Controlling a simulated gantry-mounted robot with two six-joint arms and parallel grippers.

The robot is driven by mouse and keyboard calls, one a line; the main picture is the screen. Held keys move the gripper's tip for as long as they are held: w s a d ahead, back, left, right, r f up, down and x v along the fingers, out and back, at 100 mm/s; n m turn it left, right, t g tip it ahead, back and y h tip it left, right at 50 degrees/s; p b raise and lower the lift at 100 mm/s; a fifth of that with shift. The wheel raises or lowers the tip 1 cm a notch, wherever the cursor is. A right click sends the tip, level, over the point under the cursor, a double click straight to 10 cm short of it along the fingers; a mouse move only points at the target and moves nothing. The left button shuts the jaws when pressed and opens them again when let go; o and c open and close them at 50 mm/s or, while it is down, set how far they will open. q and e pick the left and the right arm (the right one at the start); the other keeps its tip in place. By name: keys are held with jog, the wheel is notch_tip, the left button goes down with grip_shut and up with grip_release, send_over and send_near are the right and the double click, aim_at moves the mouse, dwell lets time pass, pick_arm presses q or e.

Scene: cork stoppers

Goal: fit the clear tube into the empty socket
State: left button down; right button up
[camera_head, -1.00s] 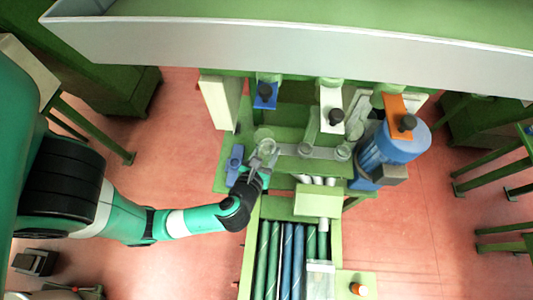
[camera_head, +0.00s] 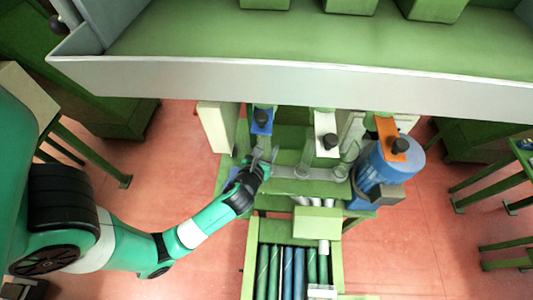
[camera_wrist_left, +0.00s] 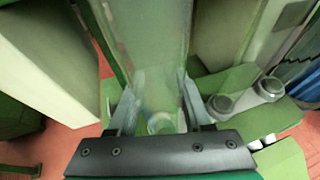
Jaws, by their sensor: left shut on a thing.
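My left gripper (camera_head: 262,158) is at the left end of the grey socket bar (camera_head: 285,173) in the head view. In the left wrist view its fingers (camera_wrist_left: 158,112) are shut on the clear tube (camera_wrist_left: 150,45), which stretches away from the jaws toward the top of the picture. The tube is hard to make out in the head view. The bar carries round grey sockets (camera_head: 341,171), and two also show in the left wrist view (camera_wrist_left: 221,103). I cannot tell whether the tube's end is in a socket. My right gripper is not in view.
A white-fronted shelf (camera_head: 300,80) overhangs the back. Blue (camera_head: 262,122), white (camera_head: 326,128) and orange (camera_head: 388,135) holders with dark knobs stand below it. A blue drum (camera_head: 390,160) stands at right. A green crate (camera_head: 250,262) holds several coloured rolls in front.

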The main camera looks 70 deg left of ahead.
pick_arm(q)
jog(key=a, duration=0.1)
jog(key=w+a+p, duration=0.1)
jog(key=shift+w+a, duration=0.15)
jog(key=shift+a, duration=0.25)
jog(key=shift+f, duration=0.55)
jog(key=shift+f+b, duration=0.4)
jog(key=shift+f, duration=0.2)
dwell(0.9)
jog(key=shift+f+b, duration=0.55)
jog(key=shift+f, duration=0.3)
dwell(0.7)
jog(key=shift+c, duration=1.2)
grip_release()
